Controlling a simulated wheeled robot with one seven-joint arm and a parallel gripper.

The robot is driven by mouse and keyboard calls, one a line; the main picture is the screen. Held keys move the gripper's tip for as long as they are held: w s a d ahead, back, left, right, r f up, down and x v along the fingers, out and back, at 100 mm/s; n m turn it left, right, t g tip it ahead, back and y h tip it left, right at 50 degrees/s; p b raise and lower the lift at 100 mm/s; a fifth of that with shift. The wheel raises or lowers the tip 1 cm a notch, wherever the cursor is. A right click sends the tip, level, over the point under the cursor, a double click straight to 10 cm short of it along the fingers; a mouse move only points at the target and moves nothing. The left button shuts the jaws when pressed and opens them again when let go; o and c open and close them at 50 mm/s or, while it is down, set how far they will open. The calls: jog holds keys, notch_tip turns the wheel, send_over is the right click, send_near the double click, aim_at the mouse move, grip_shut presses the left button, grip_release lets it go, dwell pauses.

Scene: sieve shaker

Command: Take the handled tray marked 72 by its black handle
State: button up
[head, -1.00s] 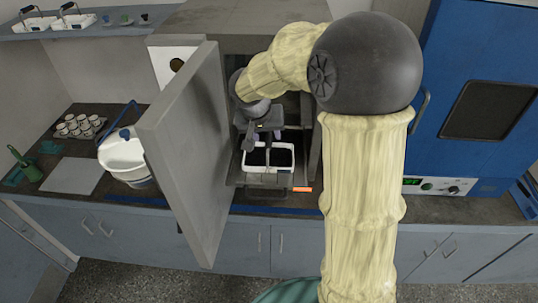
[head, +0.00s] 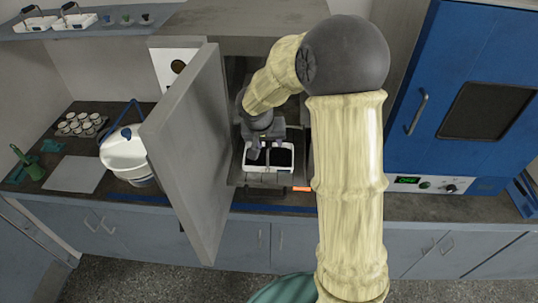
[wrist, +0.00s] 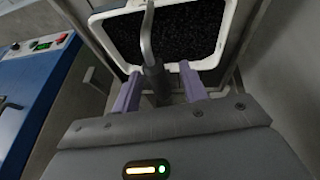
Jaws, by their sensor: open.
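A white-rimmed tray (head: 283,170) filled with dark grains sits in the open grey cabinet. It fills the top of the wrist view, its white rim (wrist: 246,28) around the dark bed. No number shows on it in these frames. A bent grey metal rod (wrist: 148,32) runs down to a dark grip (wrist: 158,85), its handle. My gripper (wrist: 158,86) is open, with one purple finger on each side of the dark grip. Whether the fingers touch it I cannot tell. In the head view my gripper (head: 265,152) is over the tray, and its fingers are hard to make out.
The open cabinet door (head: 180,150) stands close to the left of my arm. The cabinet's side wall is on the right. A blue oven (head: 420,150) stands further right. A white bucket (head: 124,155) and a rack of cups (head: 80,124) are left of the door.

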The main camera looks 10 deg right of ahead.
grip_shut()
jog(key=shift+r, duration=0.1)
notch_tip(320, 180, up, 10)
jog(key=shift+f+b, duration=0.1)
jog(key=shift+b, duration=0.6)
